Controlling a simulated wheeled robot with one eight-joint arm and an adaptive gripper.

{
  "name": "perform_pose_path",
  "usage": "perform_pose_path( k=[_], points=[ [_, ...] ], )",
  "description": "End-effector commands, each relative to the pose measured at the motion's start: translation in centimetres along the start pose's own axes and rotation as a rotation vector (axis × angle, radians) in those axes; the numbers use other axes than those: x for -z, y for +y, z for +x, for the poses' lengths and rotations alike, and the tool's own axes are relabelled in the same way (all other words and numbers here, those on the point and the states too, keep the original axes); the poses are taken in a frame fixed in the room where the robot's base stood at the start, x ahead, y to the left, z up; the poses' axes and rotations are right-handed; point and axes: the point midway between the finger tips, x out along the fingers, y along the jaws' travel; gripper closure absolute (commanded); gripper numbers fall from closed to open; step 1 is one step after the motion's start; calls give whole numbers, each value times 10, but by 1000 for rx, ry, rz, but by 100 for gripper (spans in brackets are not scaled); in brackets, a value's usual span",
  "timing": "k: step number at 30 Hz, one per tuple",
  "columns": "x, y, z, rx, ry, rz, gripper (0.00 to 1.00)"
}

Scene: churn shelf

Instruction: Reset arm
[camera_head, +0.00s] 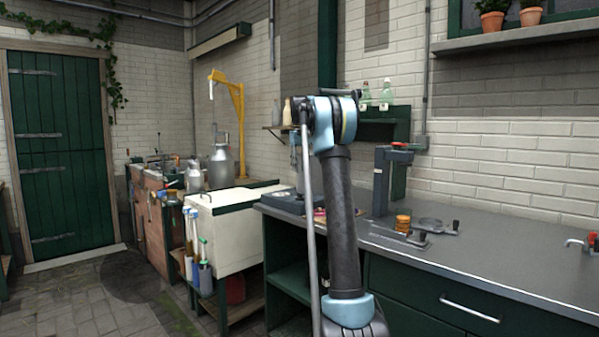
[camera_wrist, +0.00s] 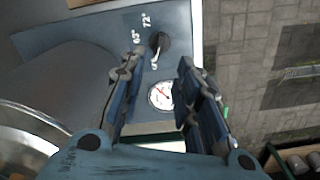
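My gripper (camera_wrist: 160,72) shows in the wrist view with its two fingers apart and nothing between them. Past the fingertips is a blue-grey panel (camera_wrist: 95,48) with a black knob (camera_wrist: 158,44), temperature markings and a round white dial (camera_wrist: 160,95). I cannot tell whether the fingers touch the panel. In the head view my arm (camera_head: 342,215) rises in front of the counter and bends at the top. My gripper is mostly hidden behind the arm there.
A grey counter (camera_head: 480,262) runs right, holding a dark stand (camera_head: 382,180) and an orange-brown jar (camera_head: 403,222). A white vat (camera_head: 222,232), metal cans and a yellow hoist (camera_head: 240,120) stand left. Paved floor (camera_head: 75,300) is open near the green door (camera_head: 57,150).

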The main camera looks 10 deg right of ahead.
Motion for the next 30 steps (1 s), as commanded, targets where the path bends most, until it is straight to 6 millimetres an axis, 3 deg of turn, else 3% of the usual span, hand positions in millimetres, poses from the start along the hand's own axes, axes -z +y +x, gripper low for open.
perform_pose_path(
  k=[6,11,20,30],
  points=[
    [-4,-1,0,0,1,1,70],
    [-27,-8,-3,-2,9,12,70],
    [-106,-29,0,-9,36,44,70],
    [-201,-55,24,-16,68,81,70]
  ],
)
